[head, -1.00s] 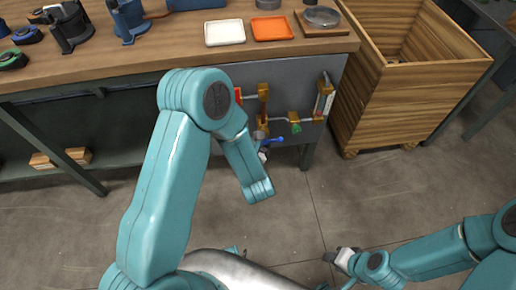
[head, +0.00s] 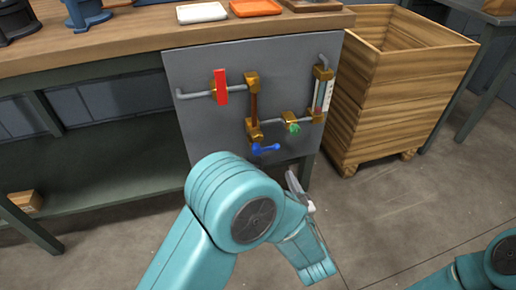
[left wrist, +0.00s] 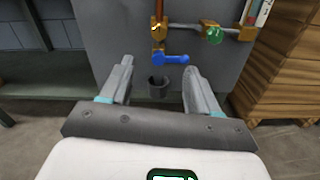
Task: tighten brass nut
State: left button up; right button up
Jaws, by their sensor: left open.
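A grey panel (head: 205,130) on the bench front carries pipes with several brass fittings. One brass fitting (head: 254,130) is at the foot of the upright brown pipe, just above a blue lever (head: 266,148). Another brass fitting (head: 251,80) is at the pipe's top. I cannot tell which piece is the brass nut. My left gripper (left wrist: 158,68) is open and empty, facing the panel below the blue lever (left wrist: 171,59). In the head view its grey finger (head: 297,188) shows beside my arm. My right gripper is out of view.
A red handle (head: 220,87), a green knob (head: 292,127) and a gauge (head: 323,92) are also on the panel. A dark round cup (left wrist: 158,87) shows between my left fingers. A wooden crate (head: 400,90) stands at the right. Floor before the panel is clear.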

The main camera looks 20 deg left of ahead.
aim_at(259, 139)
pick_arm(q)
jog(key=b+x, duration=0.3)
jog(key=x, duration=1.2)
jog(key=shift+w+a, duration=0.2)
jog(key=shift+a, duration=0.1)
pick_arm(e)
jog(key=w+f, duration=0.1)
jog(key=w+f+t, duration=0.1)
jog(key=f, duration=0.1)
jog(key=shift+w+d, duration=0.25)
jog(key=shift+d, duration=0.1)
pick_arm(q)
jog(key=c, duration=1)
